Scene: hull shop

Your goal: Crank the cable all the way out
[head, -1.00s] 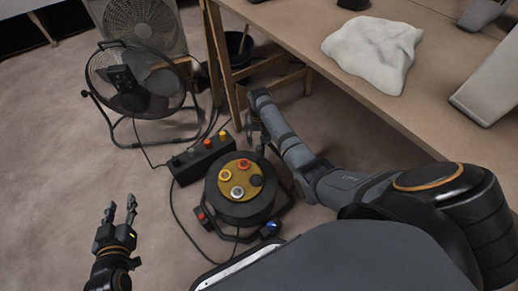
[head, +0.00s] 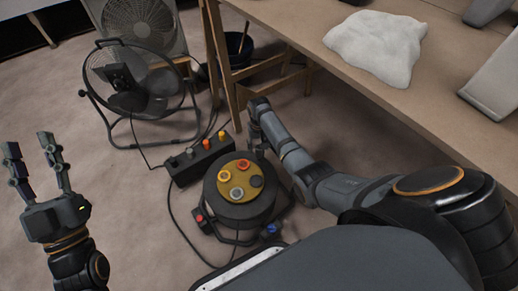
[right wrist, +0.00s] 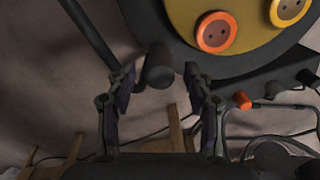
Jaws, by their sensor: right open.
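The cable reel (head: 233,211) stands on the floor, a black drum with a yellow face bearing several round sockets. It also shows at the top of the right wrist view (right wrist: 218,72). My right gripper (right wrist: 158,100) is open, its two fingers on either side of a dark round crank knob (right wrist: 158,68) at the reel's edge. The fingers look apart from the knob. In the head view my right gripper (head: 257,133) is at the reel's far side, and the knob is hard to make out there. My left gripper (head: 29,142) is open and empty, left of the reel.
A black socket box (head: 200,163) with coloured plugs lies beside the reel, with dark cable on the floor. A floor fan (head: 135,80) stands behind. A workbench (head: 300,38) with a white cloth (head: 375,45) is at the right. The floor at left is clear.

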